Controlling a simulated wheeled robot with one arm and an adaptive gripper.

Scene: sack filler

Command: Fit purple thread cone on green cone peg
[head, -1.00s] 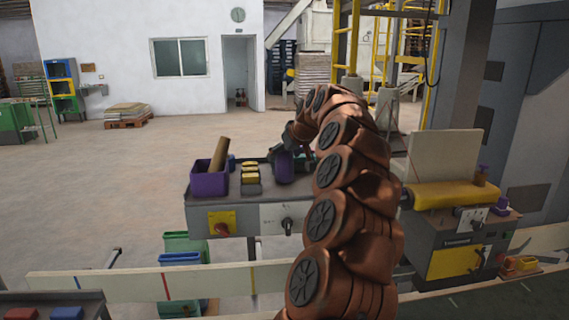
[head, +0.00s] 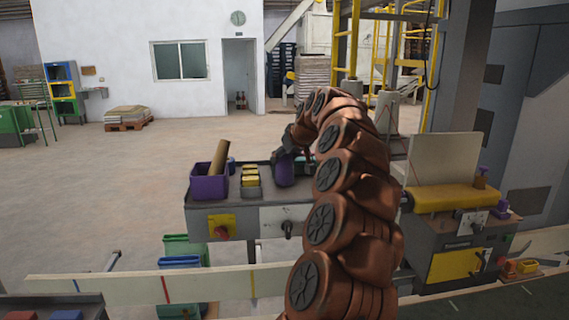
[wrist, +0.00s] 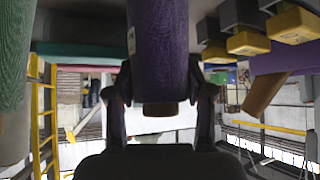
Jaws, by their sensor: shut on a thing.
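The purple thread cone (head: 284,172) is in my gripper above the machine bench in the head view, roughly upright. In the wrist view the purple thread cone (wrist: 158,45) fills the upper middle, with a brown core end showing between the fingers. My gripper (wrist: 162,92) is shut on it, one dark finger on each side. I cannot make out the green cone peg. A teal cone-like thing (wrist: 12,70) stands at the left edge of the wrist view. In the head view my arm hides much of that part of the bench.
A purple bin (head: 209,188) holding a brown tube (head: 219,158) stands at the bench's left end. Yellow-topped blocks (head: 250,180) lie between the bin and the cone. A yellow roller (head: 440,197) is to the right of my arm.

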